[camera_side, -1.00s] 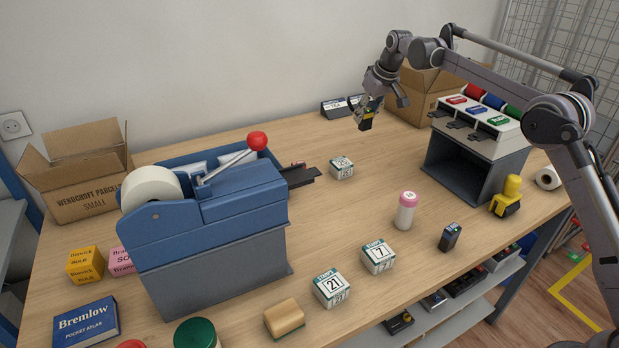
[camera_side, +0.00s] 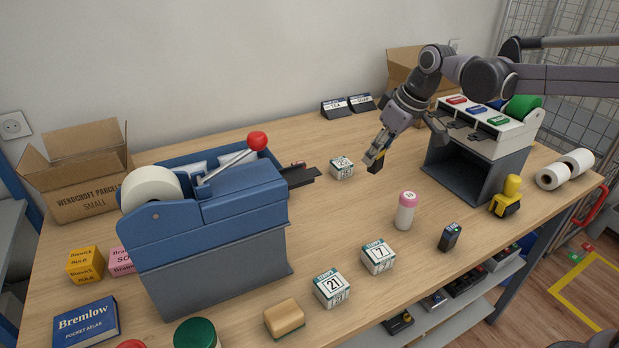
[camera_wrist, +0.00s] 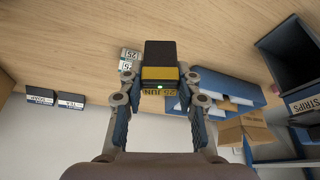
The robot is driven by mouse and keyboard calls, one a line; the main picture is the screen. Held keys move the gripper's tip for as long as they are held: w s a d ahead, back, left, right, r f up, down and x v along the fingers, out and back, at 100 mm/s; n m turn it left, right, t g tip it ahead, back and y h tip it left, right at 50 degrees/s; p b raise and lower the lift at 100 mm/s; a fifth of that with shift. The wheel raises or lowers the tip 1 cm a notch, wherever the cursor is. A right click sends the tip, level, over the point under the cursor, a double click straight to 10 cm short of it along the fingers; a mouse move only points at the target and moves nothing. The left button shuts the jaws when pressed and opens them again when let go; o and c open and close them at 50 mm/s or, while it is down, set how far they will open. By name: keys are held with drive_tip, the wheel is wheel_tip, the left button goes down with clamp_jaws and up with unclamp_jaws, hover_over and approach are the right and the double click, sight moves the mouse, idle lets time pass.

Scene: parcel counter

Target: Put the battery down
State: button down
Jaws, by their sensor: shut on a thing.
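The battery, a black block with a yellow band (camera_wrist: 160,58), is between the fingers of my gripper (camera_wrist: 160,90) in the wrist view. In the side view my gripper (camera_side: 376,158) points down, shut on the battery (camera_side: 375,168), which is low over the wooden counter. The battery is just right of a small white-and-green date block (camera_side: 342,169). Whether its lower end touches the counter I cannot tell. A small green light shows by its yellow end in the wrist view.
A grey housing with coloured buttons (camera_side: 482,122) stands to the right. A pink-capped bottle (camera_side: 405,211) and a small dark block (camera_side: 450,237) stand in front. The blue tape machine (camera_side: 205,215) is at left. Bare counter (camera_side: 345,215) lies in front of the battery.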

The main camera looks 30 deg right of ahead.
drive_tip(key=shift+s+a+f, duration=0.1)
drive_tip(key=shift+s+a, duration=0.1)
drive_tip(key=shift+s, duration=0.35)
drive_tip(key=shift+s+a+f, duration=0.1)
drive_tip(key=shift+s+a, duration=0.05)
drive_tip(key=shift+s, duration=0.4)
drive_tip(key=a+f, duration=0.2)
drive_tip(key=a, duration=0.1)
drive_tip(key=w+a+f, duration=0.1)
drive_tip(key=a+f, duration=0.1)
drive_tip(key=a, duration=0.2)
drive_tip(key=w+a+f, duration=0.1)
drive_tip(key=a+f, duration=0.2)
drive_tip(key=a, duration=0.1)
drive_tip(key=shift+w+a, duration=0.15)
drive_tip(key=shift+a, duration=0.05)
drive_tip(key=shift+f, duration=2.05)
drive_tip(key=shift+f, duration=0.1)
drive_tip(key=c, duration=0.9)
unclamp_jaws()
drive_tip(key=shift+f, duration=0.1)
drive_tip(key=shift+c, duration=0.2)
